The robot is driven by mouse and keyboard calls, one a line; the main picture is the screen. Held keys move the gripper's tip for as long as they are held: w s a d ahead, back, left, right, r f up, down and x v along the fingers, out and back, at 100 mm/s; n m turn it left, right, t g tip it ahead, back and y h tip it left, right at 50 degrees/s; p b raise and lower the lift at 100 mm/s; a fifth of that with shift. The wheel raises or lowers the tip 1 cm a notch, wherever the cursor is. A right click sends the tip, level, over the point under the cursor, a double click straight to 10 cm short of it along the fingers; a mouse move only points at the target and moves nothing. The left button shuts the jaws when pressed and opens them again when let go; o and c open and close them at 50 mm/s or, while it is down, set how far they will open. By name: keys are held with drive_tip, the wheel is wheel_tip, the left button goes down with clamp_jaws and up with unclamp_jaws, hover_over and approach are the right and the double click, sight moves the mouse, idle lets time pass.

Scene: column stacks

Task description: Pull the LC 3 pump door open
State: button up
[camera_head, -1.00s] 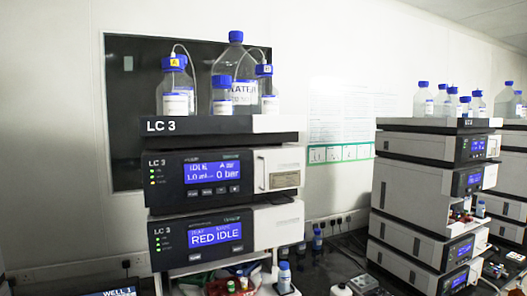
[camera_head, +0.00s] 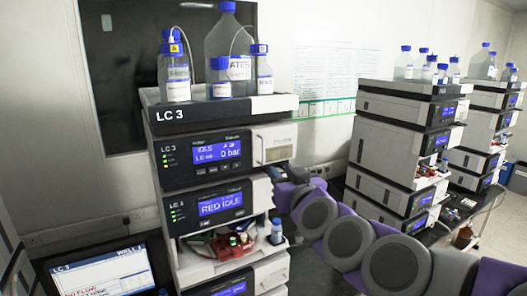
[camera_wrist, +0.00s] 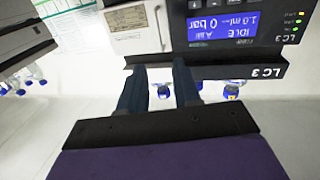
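The LC 3 pump (camera_head: 215,155) is a black-fronted unit with a blue "IDLE 0 bar" screen, under the LC 3 bottle tray (camera_head: 222,112). Its door (camera_head: 273,144) is the pale panel at its right end, with a small framed plate; it looks shut. The wrist view is upside down and shows the door (camera_wrist: 133,28) left of the pump screen (camera_wrist: 222,27). My gripper (camera_wrist: 158,70) is open, its two dark fingers apart with nothing visible between them. The fingertips appear near the tray edge and door; contact cannot be told. In the head view the fingers are not clear.
Blue-capped bottles (camera_head: 228,55) stand on the tray above. A RED IDLE unit (camera_head: 220,205) sits below the pump, then a shelf with small bottles (camera_head: 277,231). A monitor (camera_head: 105,275) is at lower left. More stacks (camera_head: 400,150) stand to the right.

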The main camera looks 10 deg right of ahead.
sight(263, 152)
drive_tip(key=w, duration=0.4)
drive_tip(key=w+a+p, duration=0.1)
drive_tip(key=w, duration=0.9)
drive_tip(key=shift+w+a, duration=0.15)
drive_tip(key=shift+a, duration=0.1)
drive_tip(key=shift+c, duration=0.4)
clamp_jaws()
idle(0.6)
